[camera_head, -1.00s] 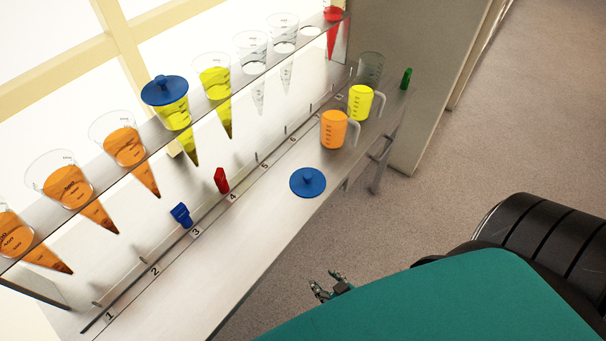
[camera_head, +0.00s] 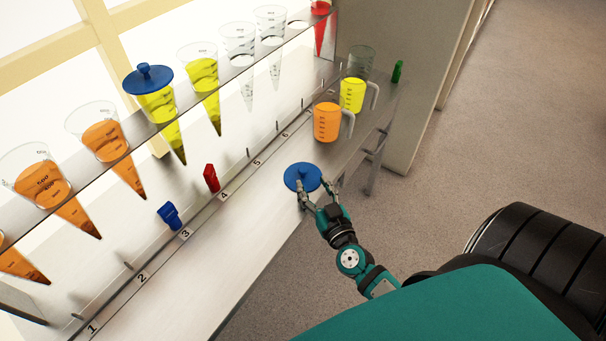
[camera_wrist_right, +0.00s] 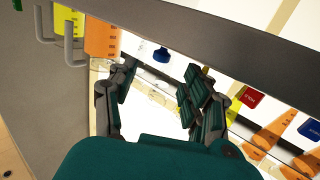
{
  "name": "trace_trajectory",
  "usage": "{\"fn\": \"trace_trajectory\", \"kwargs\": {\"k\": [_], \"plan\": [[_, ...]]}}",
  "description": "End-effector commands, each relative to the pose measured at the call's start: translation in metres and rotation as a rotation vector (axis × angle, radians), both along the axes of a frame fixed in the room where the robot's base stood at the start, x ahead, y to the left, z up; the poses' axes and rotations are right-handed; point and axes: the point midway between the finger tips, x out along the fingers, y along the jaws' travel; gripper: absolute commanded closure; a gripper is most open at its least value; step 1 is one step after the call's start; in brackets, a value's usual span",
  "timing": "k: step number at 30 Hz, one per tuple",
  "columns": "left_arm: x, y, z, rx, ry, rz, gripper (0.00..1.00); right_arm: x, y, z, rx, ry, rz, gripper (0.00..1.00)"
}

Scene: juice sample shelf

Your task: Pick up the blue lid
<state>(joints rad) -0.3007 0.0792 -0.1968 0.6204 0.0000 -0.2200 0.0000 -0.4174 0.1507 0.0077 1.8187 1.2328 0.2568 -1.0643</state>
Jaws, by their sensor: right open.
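The blue lid (camera_head: 301,172) lies flat near the front edge of the lower bench (camera_head: 255,222), with its knob up. My right gripper (camera_head: 316,190) is open at the lid's near side, at the bench edge. One fingertip overlaps the lid's near rim in the head view; I cannot tell whether they touch. The wrist view appears upside down. There, a blue knob (camera_wrist_right: 161,55), seemingly the lid's, shows between the open fingers (camera_wrist_right: 155,95), with the rest hidden behind a dark edge. A second blue lid (camera_head: 148,80) sits on a yellow-filled cone on the upper shelf. My left gripper is not in view.
An orange jug (camera_head: 326,122) and a yellow jug (camera_head: 352,94) stand close behind the lid, handles to the right. A clear jug (camera_head: 362,62) is farther back. Red (camera_head: 211,178) and blue (camera_head: 169,215) tags stand along the numbered strip. Bench left of the lid is bare.

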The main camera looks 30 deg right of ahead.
Motion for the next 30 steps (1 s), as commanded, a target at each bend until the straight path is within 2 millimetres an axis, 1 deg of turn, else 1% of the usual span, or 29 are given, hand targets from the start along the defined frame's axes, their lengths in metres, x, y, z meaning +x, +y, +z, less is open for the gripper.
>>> {"fn": "trace_trajectory", "kwargs": {"k": [1, 3, 8, 15, 18, 21, 26, 28, 30], "plan": [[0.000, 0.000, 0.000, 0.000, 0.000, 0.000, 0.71, 0.008, -0.002, 0.000, 0.000, -0.001, 0.000, 0.50], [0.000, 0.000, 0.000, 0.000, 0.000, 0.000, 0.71, 0.015, -0.003, -0.001, -0.001, 0.000, 0.001, 0.50], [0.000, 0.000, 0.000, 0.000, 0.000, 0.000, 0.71, 0.023, -0.005, -0.002, -0.001, 0.001, 0.001, 0.50], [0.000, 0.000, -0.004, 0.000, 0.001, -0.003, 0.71, 0.058, -0.011, -0.005, 0.001, -0.001, 0.000, 0.50], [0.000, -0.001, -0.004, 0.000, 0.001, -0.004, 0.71, 0.067, -0.013, -0.006, 0.000, 0.000, 0.001, 0.50], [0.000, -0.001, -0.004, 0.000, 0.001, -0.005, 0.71, 0.071, -0.013, -0.006, 0.000, 0.001, 0.001, 0.50], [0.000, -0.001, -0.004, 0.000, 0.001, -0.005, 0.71, 0.070, -0.013, -0.006, -0.001, 0.002, 0.001, 0.50], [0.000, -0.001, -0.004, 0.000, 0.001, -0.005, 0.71, 0.070, -0.013, -0.006, -0.001, 0.001, 0.001, 0.57], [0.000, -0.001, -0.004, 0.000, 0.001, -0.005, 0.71, 0.070, -0.013, -0.006, -0.001, 0.001, 0.001, 0.66]]}}
